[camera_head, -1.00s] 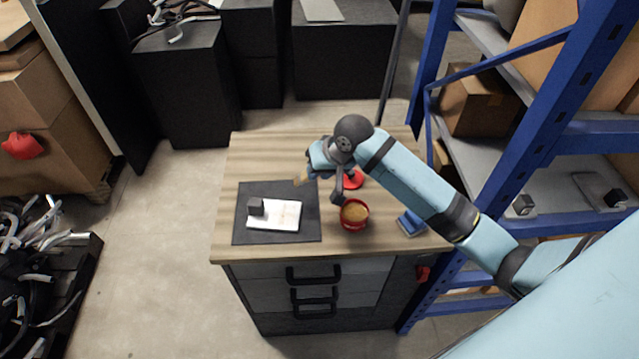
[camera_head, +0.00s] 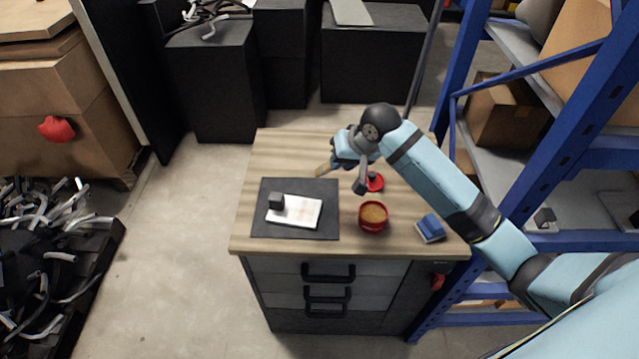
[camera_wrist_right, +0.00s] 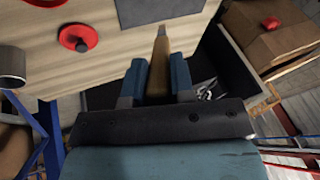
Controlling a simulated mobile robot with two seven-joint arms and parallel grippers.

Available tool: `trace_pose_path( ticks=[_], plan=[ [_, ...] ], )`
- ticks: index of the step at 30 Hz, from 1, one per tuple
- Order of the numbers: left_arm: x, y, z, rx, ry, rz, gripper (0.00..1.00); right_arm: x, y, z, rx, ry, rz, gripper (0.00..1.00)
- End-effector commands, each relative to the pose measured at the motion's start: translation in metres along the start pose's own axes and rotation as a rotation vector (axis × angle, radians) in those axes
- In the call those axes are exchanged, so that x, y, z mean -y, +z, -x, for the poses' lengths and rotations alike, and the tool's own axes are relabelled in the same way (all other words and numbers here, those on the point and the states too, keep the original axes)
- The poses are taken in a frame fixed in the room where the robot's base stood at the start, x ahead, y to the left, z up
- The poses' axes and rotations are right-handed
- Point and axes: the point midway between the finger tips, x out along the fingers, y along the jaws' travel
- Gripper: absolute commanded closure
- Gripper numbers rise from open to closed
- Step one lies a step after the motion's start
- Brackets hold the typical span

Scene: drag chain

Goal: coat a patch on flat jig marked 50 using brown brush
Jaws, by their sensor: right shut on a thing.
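My right gripper (camera_head: 342,160) is above the wooden table, to the upper right of the dark mat (camera_head: 327,192). It is shut on a brown brush (camera_head: 324,169), which points down-left in the head view. In the right wrist view the brush (camera_wrist_right: 158,65) sits between the two blue fingers (camera_wrist_right: 158,82). A white flat jig (camera_head: 305,213) lies on the mat, with a small dark block (camera_head: 276,201) at its left end. The brush is apart from the jig. No number is legible on the jig. My left gripper is not in view.
A red pot with tan contents (camera_head: 373,215) stands right of the mat. A red lid (camera_head: 376,182) lies behind it, also in the right wrist view (camera_wrist_right: 78,37). A blue block (camera_head: 430,228) is at the table's right. Blue shelving (camera_head: 455,90) stands close on the right.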

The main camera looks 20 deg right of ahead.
Motion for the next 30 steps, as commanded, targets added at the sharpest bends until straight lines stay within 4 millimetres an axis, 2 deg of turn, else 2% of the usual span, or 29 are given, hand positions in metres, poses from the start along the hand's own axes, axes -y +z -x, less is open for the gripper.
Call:
trace_pose_path(
  ticks=[11,24,30],
  plan=[
    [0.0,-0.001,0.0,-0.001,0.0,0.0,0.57,0.007,-0.001,0.001,-0.006,-0.002,-0.056,1.0],
    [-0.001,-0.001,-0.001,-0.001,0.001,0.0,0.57,0.064,-0.005,0.008,-0.058,-0.025,-0.578,1.0],
    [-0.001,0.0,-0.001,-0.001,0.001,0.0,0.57,0.081,-0.006,0.011,-0.073,-0.038,-0.741,1.0]
  ],
)
